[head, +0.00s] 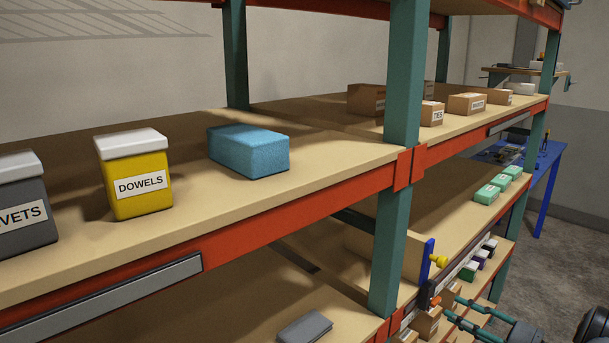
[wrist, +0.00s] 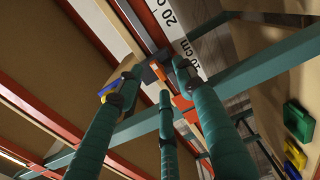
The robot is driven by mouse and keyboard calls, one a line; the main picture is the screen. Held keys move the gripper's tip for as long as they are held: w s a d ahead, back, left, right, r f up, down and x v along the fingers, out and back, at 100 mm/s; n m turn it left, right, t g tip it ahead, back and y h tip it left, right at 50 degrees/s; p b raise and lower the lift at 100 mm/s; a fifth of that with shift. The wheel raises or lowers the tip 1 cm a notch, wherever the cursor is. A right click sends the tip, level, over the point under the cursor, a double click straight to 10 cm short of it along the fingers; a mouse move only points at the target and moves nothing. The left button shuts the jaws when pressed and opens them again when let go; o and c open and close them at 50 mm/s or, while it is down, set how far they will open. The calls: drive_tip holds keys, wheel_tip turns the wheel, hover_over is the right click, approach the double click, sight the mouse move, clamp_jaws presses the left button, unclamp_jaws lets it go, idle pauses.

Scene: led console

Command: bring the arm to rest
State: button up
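My gripper (head: 452,305) shows at the lower right of the head view, in front of the lower shelves and right of the teal upright. Its teal fingers point left toward the rack. In the wrist view, my gripper (wrist: 157,82) has its fingers spread apart with no held object visible between them. An orange and black part (head: 426,298) is near the fingertips in the head view; I cannot tell whether they touch it. My arm runs out of the head view at the lower right.
A blue upright plate with a yellow knob (head: 438,262) stands at the rack edge near my gripper. The teal upright (head: 390,250) is left of it. A yellow DOWELS bin (head: 135,175) and a blue block (head: 248,150) stand on the upper shelf. Floor (head: 560,270) at right looks clear.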

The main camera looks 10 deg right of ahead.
drive_tip(key=shift+x, duration=1.5)
drive_tip(key=shift+r, duration=0.1)
